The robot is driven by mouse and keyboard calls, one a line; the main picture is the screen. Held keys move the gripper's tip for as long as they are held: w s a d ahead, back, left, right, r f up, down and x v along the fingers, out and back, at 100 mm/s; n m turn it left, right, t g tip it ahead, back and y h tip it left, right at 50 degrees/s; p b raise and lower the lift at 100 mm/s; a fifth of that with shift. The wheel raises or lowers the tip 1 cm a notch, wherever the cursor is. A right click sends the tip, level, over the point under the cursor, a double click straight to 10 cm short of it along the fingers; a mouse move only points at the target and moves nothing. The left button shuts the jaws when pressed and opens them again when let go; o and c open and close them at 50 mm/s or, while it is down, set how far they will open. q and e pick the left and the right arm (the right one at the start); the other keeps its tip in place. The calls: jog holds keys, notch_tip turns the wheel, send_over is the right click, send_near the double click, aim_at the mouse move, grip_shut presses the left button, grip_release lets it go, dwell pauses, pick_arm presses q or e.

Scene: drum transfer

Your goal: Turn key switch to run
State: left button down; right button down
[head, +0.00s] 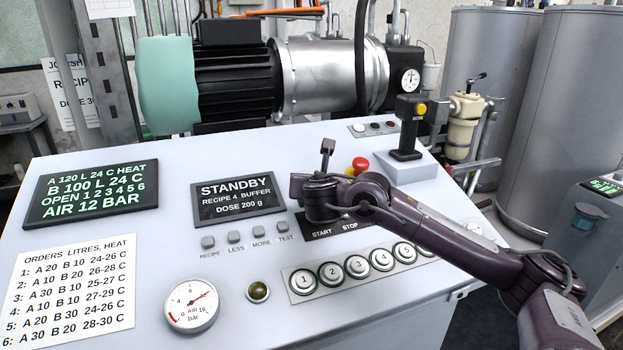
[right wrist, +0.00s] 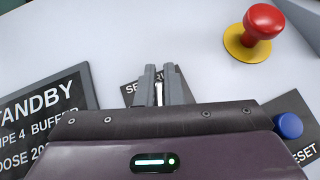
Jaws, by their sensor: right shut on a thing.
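In the right wrist view my right gripper (right wrist: 160,72) is shut on a thin pale piece, the key of the key switch (right wrist: 159,94). A dark label (right wrist: 130,91) lies beneath the fingers, its lettering mostly covered. The key's turned position cannot be read. In the head view my right arm reaches in from the right, and its dark wrist covers the switch area, between the display and the red button. The display (head: 238,195) reads STANDBY, recipe 4 buffer, dose 200 g. My left gripper is not in view.
A red mushroom button on a yellow base (right wrist: 257,30) stands right of the fingers. A blue reset button (right wrist: 288,126) is near my gripper body. Numbered buttons (head: 357,267), an air gauge (head: 191,306) and a dose lever (head: 407,125) also sit on the panel.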

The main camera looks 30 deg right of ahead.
jog(key=m+g+h+p, duration=0.1)
jog(key=m, duration=0.1)
jog(key=m+g+h+p, duration=0.1)
jog(key=m, duration=0.1)
jog(key=shift+s+d+r+m+g+h, duration=0.1)
jog(key=shift+s+d+m+g+h, duration=0.1)
jog(key=shift+m+g+h, duration=0.15)
jog(key=shift+s+d+m+g+h+p, duration=0.1)
jog(key=shift+d+m+g+h+p, duration=0.05)
jog(key=shift+m+g+h+p, duration=0.45)
jog(key=shift+m, duration=0.25)
jog(key=c, duration=1.6)
grip_release()
jog(key=shift+o, duration=0.2)
jog(key=v, duration=0.7)
jog(key=shift+s+a+r+b, duration=0.1)
jog(key=shift+s+a+b, duration=0.1)
jog(key=shift+a+b, duration=0.15)
